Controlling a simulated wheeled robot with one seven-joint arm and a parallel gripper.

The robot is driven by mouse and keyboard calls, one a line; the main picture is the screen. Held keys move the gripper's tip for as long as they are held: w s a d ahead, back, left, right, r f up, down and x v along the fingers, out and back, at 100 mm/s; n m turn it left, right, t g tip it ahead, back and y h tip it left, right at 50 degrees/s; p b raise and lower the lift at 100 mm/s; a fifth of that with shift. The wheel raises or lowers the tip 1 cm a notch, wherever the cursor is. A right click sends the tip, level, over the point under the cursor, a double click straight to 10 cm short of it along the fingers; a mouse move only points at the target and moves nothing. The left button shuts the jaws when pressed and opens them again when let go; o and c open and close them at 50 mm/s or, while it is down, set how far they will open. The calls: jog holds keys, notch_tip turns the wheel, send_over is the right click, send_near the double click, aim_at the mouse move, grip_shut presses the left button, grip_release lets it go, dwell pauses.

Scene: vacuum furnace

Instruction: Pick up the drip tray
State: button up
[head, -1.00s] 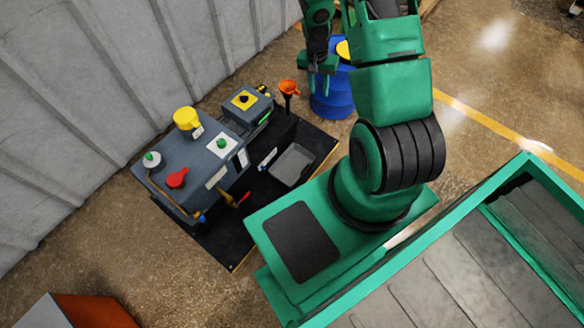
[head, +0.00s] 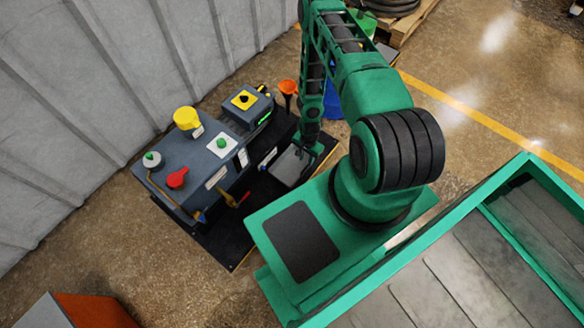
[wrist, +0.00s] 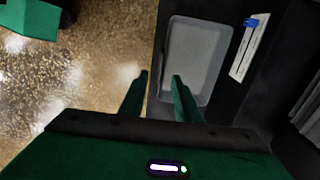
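The drip tray (head: 288,169) is a shallow grey rectangular tray lying on the black base near its right end. In the wrist view the tray (wrist: 192,55) lies just ahead of my fingers. My gripper (head: 308,147) hangs over the tray's right-hand side in the head view, partly hiding it. In the wrist view my gripper (wrist: 160,82) is open, with a gap between its two green fingers. One fingertip is over the floor side and the other over the tray, with the tray's left edge between them. I cannot tell how high the fingers are above it.
The grey pump unit (head: 195,165) with coloured caps stands left of the tray. A white label (wrist: 250,47) is right of the tray.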

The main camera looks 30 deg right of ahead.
aim_at(305, 169)
notch_tip(305, 169, down, 5)
jog(key=shift+f, duration=0.1)
jog(key=shift+w+d+f, duration=0.1)
jog(key=shift+f, duration=1.25)
jog(key=shift+w+d+f, duration=0.1)
jog(key=shift+f, duration=1.25)
grip_shut()
